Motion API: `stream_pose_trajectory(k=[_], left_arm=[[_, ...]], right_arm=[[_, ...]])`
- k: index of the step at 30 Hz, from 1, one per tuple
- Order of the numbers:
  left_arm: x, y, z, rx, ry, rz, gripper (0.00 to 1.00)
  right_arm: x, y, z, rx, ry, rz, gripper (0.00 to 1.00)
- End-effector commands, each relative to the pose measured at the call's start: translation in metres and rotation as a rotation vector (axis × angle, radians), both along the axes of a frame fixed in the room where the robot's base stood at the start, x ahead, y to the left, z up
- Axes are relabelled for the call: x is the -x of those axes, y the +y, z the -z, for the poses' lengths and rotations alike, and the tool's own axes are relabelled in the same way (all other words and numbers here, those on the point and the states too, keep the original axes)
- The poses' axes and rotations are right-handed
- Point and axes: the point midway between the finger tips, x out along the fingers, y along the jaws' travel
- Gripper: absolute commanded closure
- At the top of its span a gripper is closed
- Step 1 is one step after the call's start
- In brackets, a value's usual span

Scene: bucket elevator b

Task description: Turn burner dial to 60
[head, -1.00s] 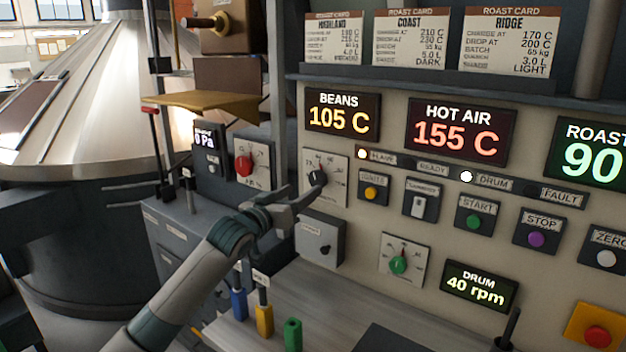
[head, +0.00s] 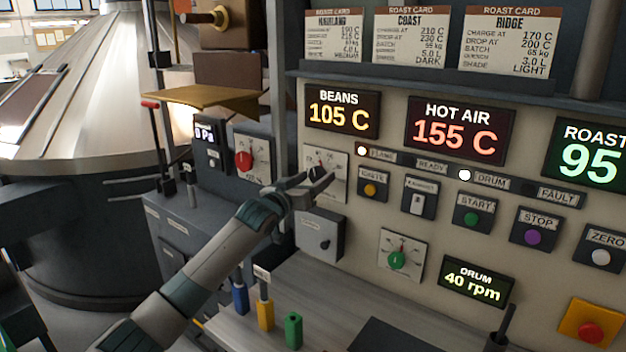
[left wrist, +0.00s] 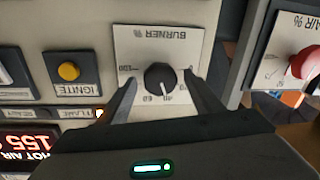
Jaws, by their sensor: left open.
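The burner dial is a black round knob on a white plate marked BURNER %, seen upside down in the left wrist view (left wrist: 160,77). Its white mark appears to point near 40; the scale runs from 0 to 100. In the head view the burner plate (head: 336,162) is left of the ignite button, and my gripper partly covers the knob. My left gripper (head: 322,179) is open, with one finger on each side of the knob; I cannot tell whether they touch it. My right gripper is not in view.
Close by are the yellow ignite button (head: 370,190), a red air dial (head: 244,161), a grey box with a small knob (head: 320,236) and a green dial (head: 396,259). Coloured handles, including a green one (head: 293,330), stand on the ledge below.

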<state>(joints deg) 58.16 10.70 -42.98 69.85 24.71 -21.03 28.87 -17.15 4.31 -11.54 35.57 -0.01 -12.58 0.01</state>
Motion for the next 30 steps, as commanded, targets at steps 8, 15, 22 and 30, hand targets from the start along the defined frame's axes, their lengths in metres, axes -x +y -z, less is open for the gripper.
stream_pose_trajectory(k=[8,15,22,30], left_arm=[[0.0,0.0,0.0,0.0,0.0,0.0,0.81],[0.0,0.0,0.001,-0.01,-0.006,0.0,0.81],[0.0,0.001,0.002,-0.065,-0.046,-0.001,0.81],[0.0,0.001,0.003,-0.204,-0.146,-0.001,0.81]], right_arm=[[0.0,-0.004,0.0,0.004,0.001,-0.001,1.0],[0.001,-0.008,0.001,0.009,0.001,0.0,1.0],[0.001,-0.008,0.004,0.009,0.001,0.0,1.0],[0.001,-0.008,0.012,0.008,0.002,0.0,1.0]])
